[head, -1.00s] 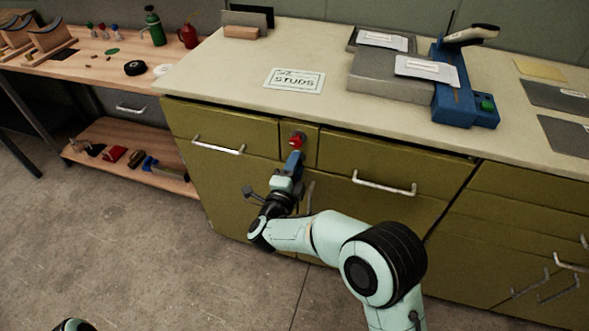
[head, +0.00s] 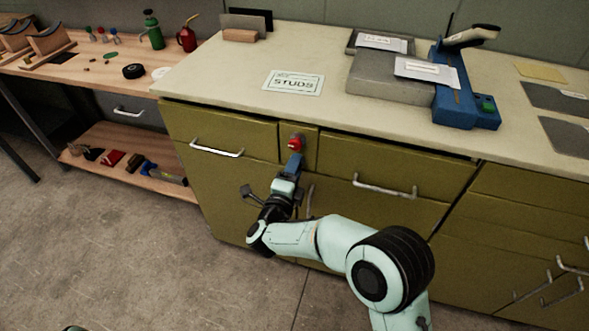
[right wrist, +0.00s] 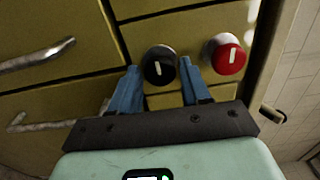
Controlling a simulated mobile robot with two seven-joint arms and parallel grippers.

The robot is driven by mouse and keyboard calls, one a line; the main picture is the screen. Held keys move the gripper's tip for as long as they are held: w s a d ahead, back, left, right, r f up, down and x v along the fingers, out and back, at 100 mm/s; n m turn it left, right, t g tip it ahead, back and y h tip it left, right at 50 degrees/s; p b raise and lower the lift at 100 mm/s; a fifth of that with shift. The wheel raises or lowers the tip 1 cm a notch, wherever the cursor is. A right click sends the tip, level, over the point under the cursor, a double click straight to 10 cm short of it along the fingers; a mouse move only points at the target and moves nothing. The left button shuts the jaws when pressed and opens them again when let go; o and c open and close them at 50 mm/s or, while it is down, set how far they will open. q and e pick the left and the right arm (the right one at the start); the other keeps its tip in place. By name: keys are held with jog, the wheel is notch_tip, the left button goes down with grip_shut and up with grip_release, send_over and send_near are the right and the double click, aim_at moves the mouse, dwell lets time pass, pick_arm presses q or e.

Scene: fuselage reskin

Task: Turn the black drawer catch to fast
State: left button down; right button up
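The black catch (right wrist: 160,66) is a round knob with a white mark on the olive cabinet front, seen in the right wrist view. Its mark runs nearly upright in that view. My right gripper (right wrist: 159,74) is open, with one blue finger on each side of the knob. I cannot tell whether the fingertips touch it. In the head view my right gripper (head: 295,162) points at the narrow panel between two drawers and hides the black catch.
A red knob (right wrist: 228,56) sits close beside the right finger; in the head view the red knob (head: 295,143) is just above the gripper. Drawer handles (head: 216,149) and (head: 384,187) stick out on both sides. The worktop (head: 330,60) overhangs slightly.

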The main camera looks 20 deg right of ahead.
jog(key=shift+o, duration=0.4)
pick_arm(q)
jog(key=w+r+t+p, duration=0.2)
jog(key=w+r, duration=0.1)
jog(key=w, duration=0.2)
jog(key=shift+w+d+p, duration=0.2)
jog(key=shift+d+p, duration=0.15)
jog(key=shift+p, duration=0.05)
pick_arm(e)
jog(key=v, duration=1.3)
jog(key=shift+s, duration=0.2)
jog(key=shift+a, duration=0.15)
